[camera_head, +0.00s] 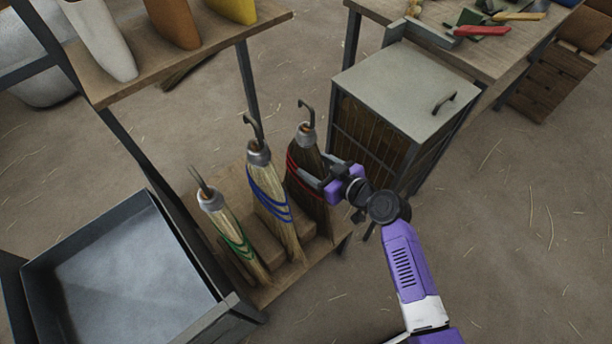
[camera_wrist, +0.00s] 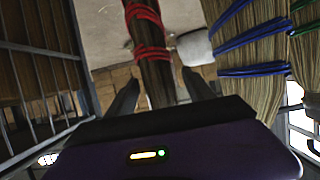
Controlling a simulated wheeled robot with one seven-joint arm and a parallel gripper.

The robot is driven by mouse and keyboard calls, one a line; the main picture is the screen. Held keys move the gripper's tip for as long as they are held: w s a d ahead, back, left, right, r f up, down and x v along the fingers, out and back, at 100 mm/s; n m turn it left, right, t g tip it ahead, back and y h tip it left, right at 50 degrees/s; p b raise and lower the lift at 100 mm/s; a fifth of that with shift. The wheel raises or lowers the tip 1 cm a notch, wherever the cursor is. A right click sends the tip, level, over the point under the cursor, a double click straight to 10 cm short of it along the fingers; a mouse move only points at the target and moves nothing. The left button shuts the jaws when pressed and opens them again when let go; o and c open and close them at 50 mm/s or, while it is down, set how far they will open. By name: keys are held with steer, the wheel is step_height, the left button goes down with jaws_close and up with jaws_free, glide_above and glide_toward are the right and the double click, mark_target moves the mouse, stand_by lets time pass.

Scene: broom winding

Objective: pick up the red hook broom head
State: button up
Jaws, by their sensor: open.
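The red hook broom head (camera_head: 305,160) is dark brown bristle with red bands, a grey collar and a dark hook on top. It stands upright at the right end of the low wooden rack. My gripper (camera_head: 314,173) is at its right side, at about the height of the red bands. In the wrist view the red-banded bristles (camera_wrist: 150,52) lie between the two fingers of my open gripper (camera_wrist: 160,78). I cannot tell whether either finger touches them. The hook is out of the wrist view.
A blue-banded broom head (camera_head: 268,195) stands close on the left, with a green-banded one (camera_head: 228,228) beyond it. A slatted cabinet (camera_head: 400,95) stands close behind to the right. A metal basin (camera_head: 130,265) is at left. Open floor lies at right.

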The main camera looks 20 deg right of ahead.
steer(key=shift+x, duration=2.35)
steer(key=shift+d+f, duration=0.1)
steer(key=shift+d, duration=0.1)
jaws_close()
